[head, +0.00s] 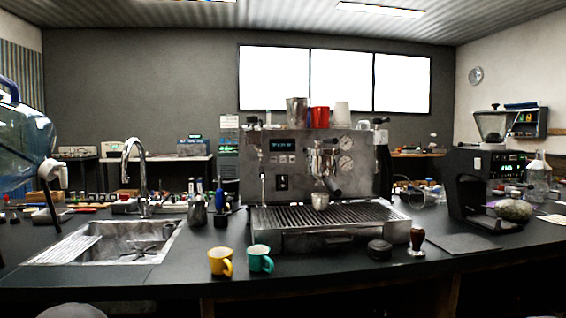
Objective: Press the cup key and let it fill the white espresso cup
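The espresso machine (300,232) stands mid-counter, facing me. A small pale cup (320,201), seemingly the white espresso cup, stands upright on the drip grate (280,221) below the brew head and portafilter (328,180). Its inside and any coffee stream are too small to make out. A small lit display (282,145) is at the upper left of the machine's front. A row of small keys (282,159) sits beneath it, and a dark switch (282,182) lower down. I cannot read which is the cup key. Neither gripper is in view.
Yellow (220,262) and teal (260,259) mugs stand near the counter's front edge. A tamper (416,242) and dark puck-like item (379,249) are front right. A grinder (480,185) stands right, a sink (110,243) left. Cups sit atop the machine.

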